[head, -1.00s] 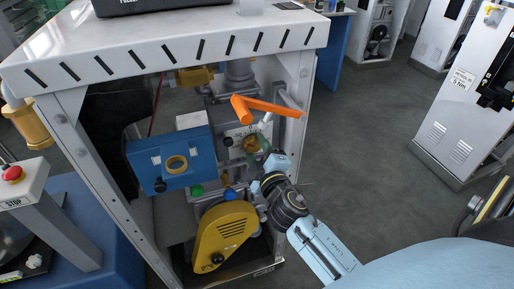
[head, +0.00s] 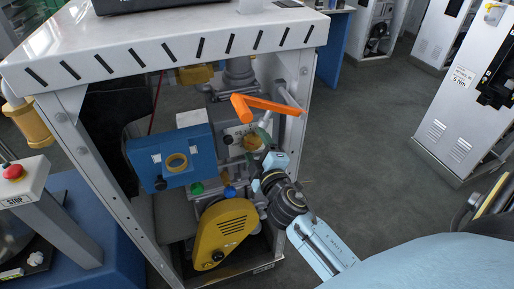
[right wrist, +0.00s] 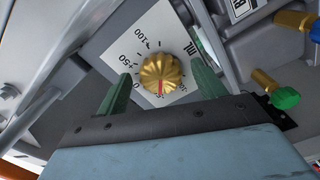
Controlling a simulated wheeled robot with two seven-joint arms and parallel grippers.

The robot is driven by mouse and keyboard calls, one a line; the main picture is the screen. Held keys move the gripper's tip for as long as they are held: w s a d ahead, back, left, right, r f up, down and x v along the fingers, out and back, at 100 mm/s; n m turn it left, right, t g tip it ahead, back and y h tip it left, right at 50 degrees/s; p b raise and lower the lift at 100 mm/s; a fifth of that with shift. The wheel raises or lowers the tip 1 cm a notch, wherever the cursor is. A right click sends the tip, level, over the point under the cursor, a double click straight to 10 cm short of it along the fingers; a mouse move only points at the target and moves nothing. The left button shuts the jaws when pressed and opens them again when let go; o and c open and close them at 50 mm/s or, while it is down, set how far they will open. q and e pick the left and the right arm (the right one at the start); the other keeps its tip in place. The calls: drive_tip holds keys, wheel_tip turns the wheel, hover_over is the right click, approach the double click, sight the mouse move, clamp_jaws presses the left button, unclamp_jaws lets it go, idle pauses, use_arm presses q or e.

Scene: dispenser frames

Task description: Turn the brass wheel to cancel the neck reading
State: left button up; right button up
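The brass wheel (right wrist: 160,73) is a ribbed knob on a white dial plate (right wrist: 152,38) marked 0, +50 and +100. A red line on the wheel points toward the bottom of the right wrist view, to one side of the 0. In the head view the wheel (head: 252,142) is small and partly covered. My right gripper (right wrist: 163,70) is open, its two green fingers on either side of the wheel with visible gaps. In the head view the right gripper (head: 264,143) is inside the frame, at the dial. My left gripper is not in view.
An orange lever (head: 262,105) is just above my right gripper. A blue box (head: 172,160) stands left of the dial, a yellow cover (head: 224,232) below. A green knob (right wrist: 285,98) is right of the dial. The white frame's post (head: 297,95) is close by.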

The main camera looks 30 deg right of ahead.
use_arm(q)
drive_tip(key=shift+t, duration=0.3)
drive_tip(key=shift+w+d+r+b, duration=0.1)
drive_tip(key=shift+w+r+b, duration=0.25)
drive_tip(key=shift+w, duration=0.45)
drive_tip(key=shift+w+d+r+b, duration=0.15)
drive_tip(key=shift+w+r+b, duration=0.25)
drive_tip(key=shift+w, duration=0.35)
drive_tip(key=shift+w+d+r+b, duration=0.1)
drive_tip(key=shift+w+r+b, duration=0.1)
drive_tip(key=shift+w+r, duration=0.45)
use_arm(e)
drive_tip(key=v, duration=1.3)
drive_tip(key=shift+s, duration=0.2)
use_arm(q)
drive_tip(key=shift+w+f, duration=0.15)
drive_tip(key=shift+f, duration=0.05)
